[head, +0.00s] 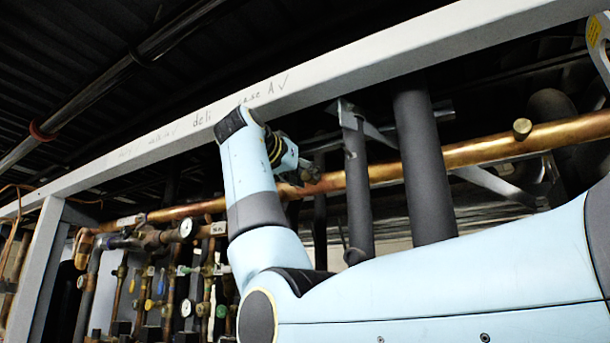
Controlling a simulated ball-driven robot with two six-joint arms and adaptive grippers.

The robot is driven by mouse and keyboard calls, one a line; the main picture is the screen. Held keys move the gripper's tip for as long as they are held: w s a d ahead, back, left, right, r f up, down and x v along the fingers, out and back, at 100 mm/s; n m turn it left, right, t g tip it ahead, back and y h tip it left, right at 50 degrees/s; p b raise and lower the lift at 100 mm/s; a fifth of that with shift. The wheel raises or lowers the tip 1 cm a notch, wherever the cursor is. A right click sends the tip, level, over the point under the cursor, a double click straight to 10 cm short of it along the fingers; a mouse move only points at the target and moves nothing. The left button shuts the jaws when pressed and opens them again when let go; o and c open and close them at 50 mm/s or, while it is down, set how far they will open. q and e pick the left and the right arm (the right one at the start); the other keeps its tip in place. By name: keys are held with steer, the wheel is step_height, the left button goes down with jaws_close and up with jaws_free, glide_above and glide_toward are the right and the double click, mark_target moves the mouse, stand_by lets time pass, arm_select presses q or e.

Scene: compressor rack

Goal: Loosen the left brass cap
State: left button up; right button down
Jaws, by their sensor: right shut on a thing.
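A long copper pipe (385,173) runs under the pale beam, rising to the right. One brass cap (522,128) stands on it at the right, clear of my grippers. My right gripper (306,174) is at the pipe further left, small and partly behind my own wrist. It is shut on what appears to be the left brass cap, which the fingers almost wholly cover. I cannot see the cap's thread or how far it is turned. My left gripper is not in view.
A pale steel beam (330,75) with handwriting crosses above the pipe. Dark insulated pipes (424,165) and (358,185) stand upright right of the gripper. Valves and gauges (187,227) crowd the lower left. A dark pipe (120,85) runs at upper left.

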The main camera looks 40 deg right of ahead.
steer(key=shift+n, duration=3.3)
steer(key=c, duration=1)
jaws_free()
steer(key=shift+a, duration=0.15)
steer(key=v, duration=1.1)
steer(key=shift+s+a, duration=0.15)
steer(key=shift+a, duration=0.2)
steer(key=shift+f, duration=0.1)
